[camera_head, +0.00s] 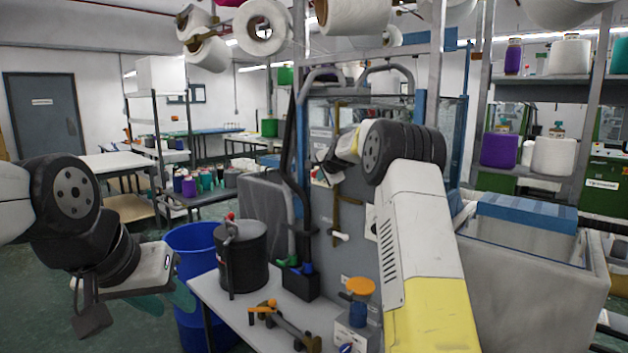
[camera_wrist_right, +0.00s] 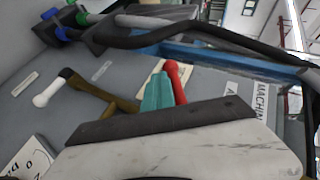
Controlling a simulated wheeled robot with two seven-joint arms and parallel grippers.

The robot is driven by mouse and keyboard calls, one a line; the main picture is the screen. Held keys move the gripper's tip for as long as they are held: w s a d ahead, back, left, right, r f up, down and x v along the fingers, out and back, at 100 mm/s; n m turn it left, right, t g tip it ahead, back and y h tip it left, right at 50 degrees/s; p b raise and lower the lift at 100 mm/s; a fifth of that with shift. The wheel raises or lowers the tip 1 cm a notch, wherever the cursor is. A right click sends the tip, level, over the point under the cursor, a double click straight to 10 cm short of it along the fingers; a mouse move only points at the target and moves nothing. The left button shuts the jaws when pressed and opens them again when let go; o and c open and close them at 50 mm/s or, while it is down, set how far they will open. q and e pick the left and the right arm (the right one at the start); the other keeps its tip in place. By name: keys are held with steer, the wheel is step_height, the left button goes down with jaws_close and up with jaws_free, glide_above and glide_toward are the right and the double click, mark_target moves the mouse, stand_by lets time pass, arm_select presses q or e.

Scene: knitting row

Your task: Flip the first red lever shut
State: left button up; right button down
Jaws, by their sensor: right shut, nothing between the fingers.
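A lever with a red tip (camera_wrist_right: 174,75) stands up from the grey panel (camera_wrist_right: 215,72) in the right wrist view. The teal fingers of my right gripper (camera_wrist_right: 157,84) are shut and empty just left of this lever, close against it; I cannot tell whether they touch. In the head view my right wrist is in front of the upright panel (camera_head: 372,258), and a small red spot (camera_head: 313,173) shows by the gripper. My left gripper (camera_head: 167,298) is at the lower left, its teal fingers apart and empty, far from the panel.
A brown lever with a white knob (camera_wrist_right: 44,98) is left of the red one. A blue bar (camera_wrist_right: 215,52) and black hoses run close above. In the head view, a table (camera_head: 235,318) holds a black pot (camera_head: 243,262) and tools, beside a blue bin (camera_head: 192,243).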

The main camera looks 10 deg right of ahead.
steer(key=shift+w+a+r, duration=0.45)
steer(key=shift+w+r, duration=0.1)
steer(key=shift+r, duration=0.15)
steer(key=shift+w+a+r, duration=0.15)
steer(key=shift+w+r, duration=0.1)
steer(key=shift+r, duration=0.2)
stand_by(0.6)
steer(key=shift+f, duration=0.15)
stand_by(0.4)
steer(key=s+d+f, duration=0.1)
steer(key=s+f, duration=0.5)
steer(key=s, duration=0.4)
steer(key=shift+f, duration=0.4)
steer(key=shift+s, duration=0.1)
